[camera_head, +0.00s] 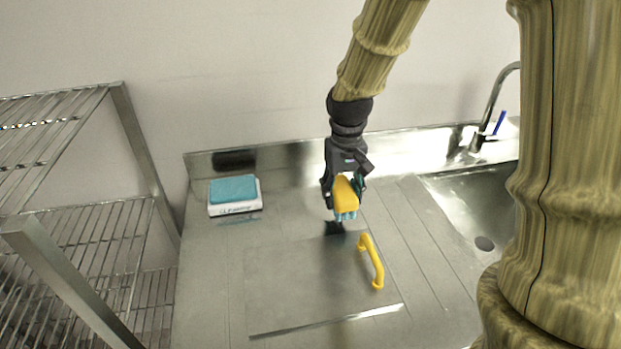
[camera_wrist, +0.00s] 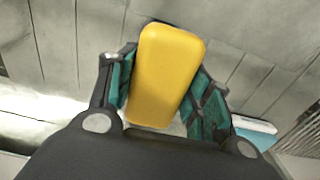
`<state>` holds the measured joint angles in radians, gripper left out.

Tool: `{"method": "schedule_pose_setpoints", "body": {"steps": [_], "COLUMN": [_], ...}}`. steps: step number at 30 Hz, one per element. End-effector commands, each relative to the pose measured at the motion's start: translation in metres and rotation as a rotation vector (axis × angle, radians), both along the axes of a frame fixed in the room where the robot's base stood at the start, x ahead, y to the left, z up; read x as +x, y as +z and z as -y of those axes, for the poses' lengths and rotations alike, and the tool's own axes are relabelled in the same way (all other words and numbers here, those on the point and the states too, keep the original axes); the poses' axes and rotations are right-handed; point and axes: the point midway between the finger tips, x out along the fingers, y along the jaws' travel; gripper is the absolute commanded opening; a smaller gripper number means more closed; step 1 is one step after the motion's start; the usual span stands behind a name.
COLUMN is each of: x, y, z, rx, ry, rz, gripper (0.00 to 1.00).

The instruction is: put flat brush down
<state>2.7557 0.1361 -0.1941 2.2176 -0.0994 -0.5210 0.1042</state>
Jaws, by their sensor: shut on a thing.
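My gripper (camera_head: 343,189) hangs above the steel counter and is shut on the flat brush (camera_head: 346,192). The brush has a yellow back, and blue-teal bristles show below it in the head view. In the wrist view the yellow back of the brush (camera_wrist: 166,75) lies between the two teal-padded fingers (camera_wrist: 165,95); its bristles are hidden there. The brush appears to be held clear of the steel counter (camera_head: 215,270), with a dark shadow below it.
A yellow handle (camera_head: 371,261) stands on the counter in front of the brush. A white scale (camera_head: 235,209) with a blue-teal top (camera_head: 233,189) sits at the back left. A sink (camera_head: 485,215) with a tap is at right; wire shelving (camera_head: 80,250) is at left. The counter's front left is clear.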

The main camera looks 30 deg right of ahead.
Motion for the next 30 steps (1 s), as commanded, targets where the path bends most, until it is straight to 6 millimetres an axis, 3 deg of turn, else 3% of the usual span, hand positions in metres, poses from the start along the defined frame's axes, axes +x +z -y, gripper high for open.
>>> {"method": "schedule_pose_setpoints", "body": {"steps": [18, 24, 30], "x": [0.119, 0.142, 0.144], "y": [-0.010, -0.012, -0.019], "z": [0.004, 0.004, 0.004], "rx": [0.000, 0.000, 0.000], "ry": [-0.005, -0.005, -0.005], "rz": [-0.001, 0.000, -0.002], "gripper": [0.24, 0.24, 0.24]}}
